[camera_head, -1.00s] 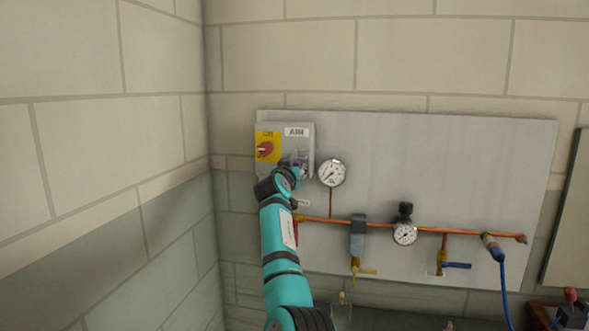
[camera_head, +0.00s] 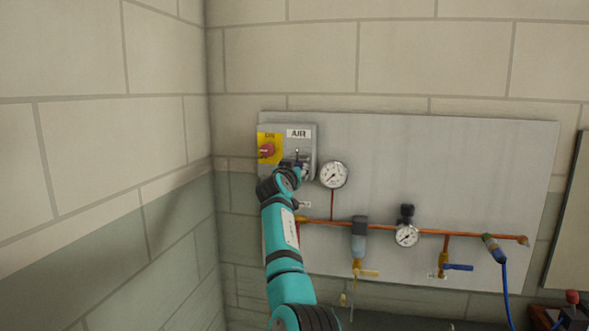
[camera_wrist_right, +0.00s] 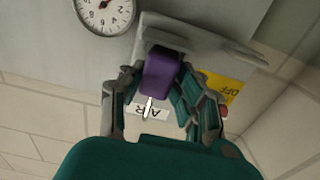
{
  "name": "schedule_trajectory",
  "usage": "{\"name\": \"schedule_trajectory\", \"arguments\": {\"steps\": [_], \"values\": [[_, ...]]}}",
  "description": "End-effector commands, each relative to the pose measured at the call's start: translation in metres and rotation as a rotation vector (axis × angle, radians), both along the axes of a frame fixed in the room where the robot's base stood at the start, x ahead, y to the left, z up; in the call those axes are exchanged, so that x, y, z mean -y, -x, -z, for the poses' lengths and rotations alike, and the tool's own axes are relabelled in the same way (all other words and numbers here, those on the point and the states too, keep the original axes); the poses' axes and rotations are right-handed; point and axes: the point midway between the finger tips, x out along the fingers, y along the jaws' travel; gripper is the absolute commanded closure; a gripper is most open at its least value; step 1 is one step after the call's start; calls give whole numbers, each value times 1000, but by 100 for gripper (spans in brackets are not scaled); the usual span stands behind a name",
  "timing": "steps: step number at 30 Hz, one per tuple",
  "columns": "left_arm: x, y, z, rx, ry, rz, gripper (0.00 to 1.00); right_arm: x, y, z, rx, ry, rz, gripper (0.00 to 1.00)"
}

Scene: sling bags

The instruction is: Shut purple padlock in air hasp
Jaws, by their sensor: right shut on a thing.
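The purple padlock (camera_wrist_right: 161,75) shows in the right wrist view between the fingers of my right gripper (camera_wrist_right: 160,92), which is shut on it. A thin pale metal piece (camera_wrist_right: 147,108) shows just below the padlock in that view; I cannot tell whether it is the shackle or part of the hasp. In the head view my right gripper (camera_head: 297,166) is at the lower right of the grey AIR box (camera_head: 306,146). The gripper and arm largely hide the padlock and hasp there, so I cannot tell whether the shackle passes through the hasp. My left gripper is not in view.
A red switch (camera_head: 267,150) on a yellow plate sits left of the AIR label. A round gauge (camera_head: 333,175) is close to the right of my gripper. A copper pipe (camera_head: 380,227) with valves runs below. The upper panel (camera_head: 440,160) is bare.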

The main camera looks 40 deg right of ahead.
Motion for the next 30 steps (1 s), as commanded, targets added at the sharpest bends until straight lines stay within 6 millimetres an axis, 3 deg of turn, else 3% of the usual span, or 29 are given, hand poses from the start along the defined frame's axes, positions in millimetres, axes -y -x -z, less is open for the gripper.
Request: {"name": "schedule_trajectory", "arguments": {"steps": [1,4,5,11,23,30], "values": [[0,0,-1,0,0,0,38,7,4,-13,21,9,8,100],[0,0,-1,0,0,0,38,7,4,-12,21,9,8,100],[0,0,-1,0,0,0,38,7,4,-12,20,8,8,65],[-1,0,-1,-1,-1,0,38,7,4,-10,15,5,10,39],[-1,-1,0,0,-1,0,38,5,2,-3,3,1,6,39],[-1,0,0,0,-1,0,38,3,1,-2,3,0,4,8]]}}
